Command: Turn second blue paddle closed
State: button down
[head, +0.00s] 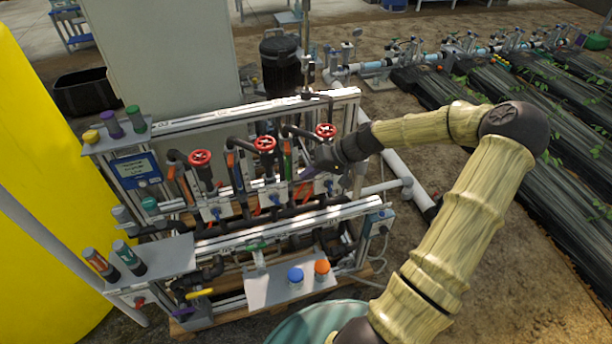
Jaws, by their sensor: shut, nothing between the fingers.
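The skid's valve row has three red round handwheels: left (200,158), middle (264,144) and right (325,131). Below and between them are small coloured parts, some of them blue, too small to tell clearly which is the second blue paddle. My gripper (308,173) is shut and empty, at the right part of the row, just left of and below the right handwheel. My arm reaches in from the right. The gripper hides part of the piping behind it, and I cannot tell whether its tips touch anything.
Metal rails (290,226) run in front of the valves. A front plate carries a blue knob (295,275) and an orange knob (321,267). A yellow tank (45,190) stands at left, a grey cabinet (165,60) behind. Open soil lies right of the skid.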

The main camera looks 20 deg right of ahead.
jog(key=c, duration=2.2)
grip_release()
jog(key=c, duration=1.8)
grip_release()
jog(key=shift+a+f, duration=0.1)
jog(key=o, duration=0.3)
jog(key=shift+s+a+f, duration=0.1)
jog(key=shift+s+a, duration=0.05)
jog(key=shift+a, duration=0.2)
jog(key=s+a+f+n+g+h, duration=0.1)
jog(key=s+a+n+g+h, duration=0.1)
jog(key=s+a+g+h, duration=0.4)
jog(key=s+a+r+m+t+h, duration=0.1)
jog(key=s+a+r+t, duration=0.2)
jog(key=s+r, duration=0.5)
jog(key=s+a, duration=0.1)
jog(key=s, duration=0.3)
jog(key=shift+r+t+h, duration=0.2)
jog(key=shift+t+h, duration=0.2)
